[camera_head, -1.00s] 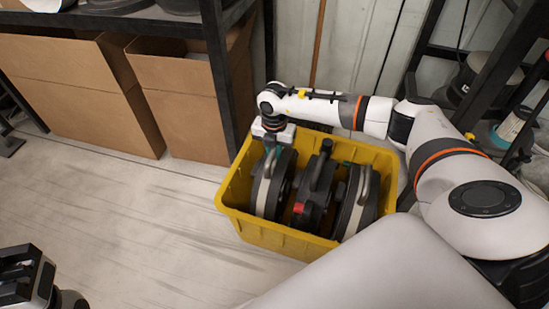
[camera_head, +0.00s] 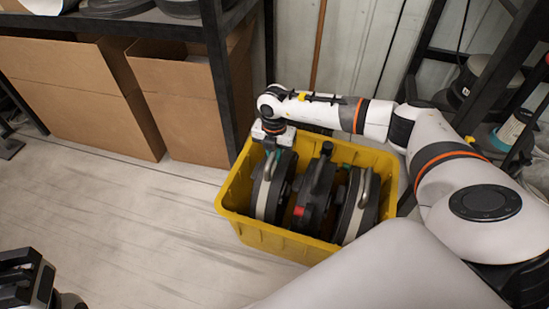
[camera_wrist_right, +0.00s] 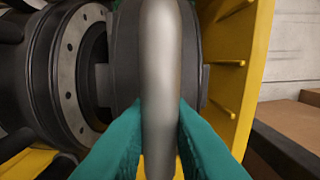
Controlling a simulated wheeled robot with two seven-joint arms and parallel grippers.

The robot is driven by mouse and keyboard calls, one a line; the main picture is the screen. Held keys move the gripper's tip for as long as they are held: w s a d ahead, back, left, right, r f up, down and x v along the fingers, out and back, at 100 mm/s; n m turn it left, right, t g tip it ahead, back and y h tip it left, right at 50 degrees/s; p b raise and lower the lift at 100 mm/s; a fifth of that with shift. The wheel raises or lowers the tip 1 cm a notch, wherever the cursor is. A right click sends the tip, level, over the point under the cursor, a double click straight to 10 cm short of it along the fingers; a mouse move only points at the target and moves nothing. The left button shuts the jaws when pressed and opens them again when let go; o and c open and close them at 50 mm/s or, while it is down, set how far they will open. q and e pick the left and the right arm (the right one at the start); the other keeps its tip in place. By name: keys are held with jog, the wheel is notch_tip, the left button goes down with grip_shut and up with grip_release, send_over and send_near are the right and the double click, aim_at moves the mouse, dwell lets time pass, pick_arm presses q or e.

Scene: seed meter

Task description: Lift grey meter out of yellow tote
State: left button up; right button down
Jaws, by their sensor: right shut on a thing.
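The yellow tote (camera_head: 268,236) stands on the floor in the head view, with several dark meters upright in a row inside. The leftmost meter (camera_head: 268,193) has a dark body with a pale grey rim band. My right gripper (camera_head: 272,150) reaches down to its top at the tote's left end. In the right wrist view, the teal fingers of this gripper (camera_wrist_right: 160,135) are shut on the meter's grey handle (camera_wrist_right: 160,60), one on each side. The meter still sits inside the tote. My left gripper (camera_head: 22,275) shows partly at the lower left, away from the tote; its jaws are unclear.
A black meter (camera_head: 313,192) with a red part sits in the middle, and another banded meter (camera_head: 357,205) to its right. Cardboard boxes (camera_head: 180,95) and a dark shelf post (camera_head: 218,75) stand behind left. The floor (camera_head: 130,220) left of the tote is clear.

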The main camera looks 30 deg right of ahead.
jog(key=shift+w+r, duration=0.15)
jog(key=shift+r, duration=0.15)
